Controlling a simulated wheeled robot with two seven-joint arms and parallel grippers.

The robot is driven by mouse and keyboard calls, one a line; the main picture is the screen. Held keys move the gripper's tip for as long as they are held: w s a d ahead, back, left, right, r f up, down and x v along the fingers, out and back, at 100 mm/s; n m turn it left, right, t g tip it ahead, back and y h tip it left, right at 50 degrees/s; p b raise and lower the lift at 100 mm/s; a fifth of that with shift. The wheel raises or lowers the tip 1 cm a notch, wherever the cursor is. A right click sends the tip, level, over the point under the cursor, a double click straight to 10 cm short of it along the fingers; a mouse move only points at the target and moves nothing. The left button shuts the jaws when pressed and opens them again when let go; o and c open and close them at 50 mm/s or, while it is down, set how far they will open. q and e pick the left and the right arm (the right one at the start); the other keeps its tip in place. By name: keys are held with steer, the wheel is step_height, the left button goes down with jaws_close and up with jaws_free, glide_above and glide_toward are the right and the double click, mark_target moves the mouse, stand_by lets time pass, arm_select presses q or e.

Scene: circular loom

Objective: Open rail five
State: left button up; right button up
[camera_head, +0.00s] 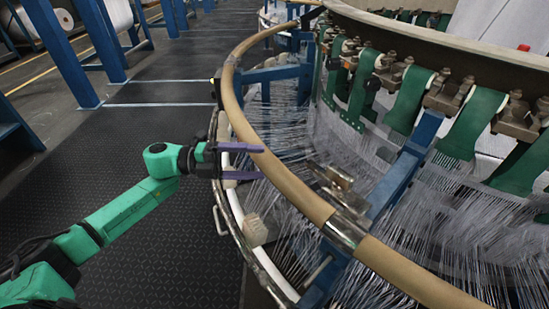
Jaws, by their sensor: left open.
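The circular loom fills the right half of the head view. Its curved tan rail (293,186) runs from the upper middle down to the lower right, with a metal joint sleeve (345,231) partway along. My left gripper (259,161), with two purple fingers, is at the rail's outer left side. Its fingers are spread apart, one above the other, and point right toward the rail. The upper fingertip reaches close to the rail; I cannot tell whether it touches. Nothing shows between the fingers. No number marking rail five is legible. My right gripper is not in view.
A white lower ring (237,207) with a metal outer bar curves below the rail. White threads (285,232) spread inside the loom, near green straps (410,100) and a blue beam (397,178). Blue posts (69,52) stand at the upper left. Dark floor (165,235) lies clear left of the loom.

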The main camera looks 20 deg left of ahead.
mark_target(272, 163)
arm_select(q)
steer(key=x, duration=0.4)
steer(key=shift+d+p, duration=0.3)
steer(key=shift+d, duration=0.05)
jaws_close()
